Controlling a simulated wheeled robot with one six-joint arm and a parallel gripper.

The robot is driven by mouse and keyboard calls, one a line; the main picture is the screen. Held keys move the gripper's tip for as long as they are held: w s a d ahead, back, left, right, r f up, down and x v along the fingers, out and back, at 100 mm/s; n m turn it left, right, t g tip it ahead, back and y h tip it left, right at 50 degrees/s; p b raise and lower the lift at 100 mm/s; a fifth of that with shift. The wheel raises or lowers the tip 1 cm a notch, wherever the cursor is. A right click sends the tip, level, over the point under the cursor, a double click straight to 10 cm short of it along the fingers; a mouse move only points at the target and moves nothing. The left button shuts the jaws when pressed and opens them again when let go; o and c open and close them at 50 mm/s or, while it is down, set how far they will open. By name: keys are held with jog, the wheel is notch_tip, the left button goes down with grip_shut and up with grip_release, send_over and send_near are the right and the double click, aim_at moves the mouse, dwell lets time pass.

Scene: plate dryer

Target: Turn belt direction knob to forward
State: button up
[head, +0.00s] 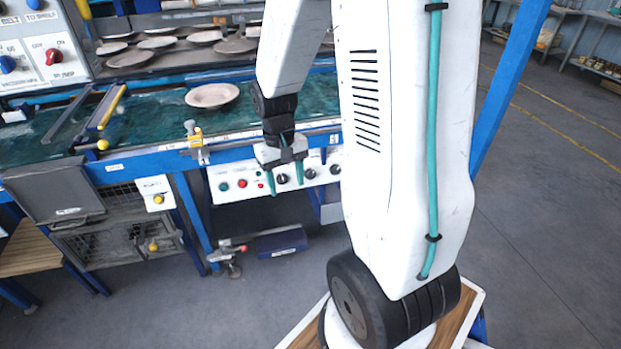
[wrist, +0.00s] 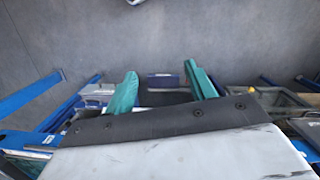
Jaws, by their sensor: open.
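A white control panel (head: 232,184) hangs under the front edge of the belt table in the head view. It carries red and green buttons and black knobs, including one (head: 283,178) close to my gripper and another (head: 310,173) to its right. A second panel (head: 25,35) at the upper left has blue knobs, a red knob (head: 53,57) and partly readable lettering including "BELT". I cannot tell which knob sets belt direction. My gripper (head: 286,186) is open, its teal fingers pointing down in front of the lower panel. Contact is not clear. In the wrist view the fingers are apart.
The blue-framed table has a green belt (head: 150,115) with a plate (head: 212,95) on it. More plates lie on the rack behind. A yellow-handled clamp (head: 195,140) sits at the table edge. A blue box (head: 282,243) is on the floor below. Open floor lies to the right.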

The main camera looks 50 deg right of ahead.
jog(key=w+d+f+m+t+h, duration=0.1)
jog(key=w+d+f, duration=0.3)
jog(key=f, duration=0.5)
jog(key=w+d+f+m+t, duration=0.1)
jog(key=w+d+f, duration=0.1)
jog(key=d+f, duration=0.55)
jog(key=m+t+h, duration=0.1)
jog(key=t+h, duration=0.9)
jog(key=t, duration=0.4)
send_near(312, 176)
jog(key=w, duration=0.1)
jog(key=x, duration=0.7)
jog(key=shift+d+r, duration=0.1)
jog(key=shift+d, duration=0.25)
jog(key=c, duration=1)
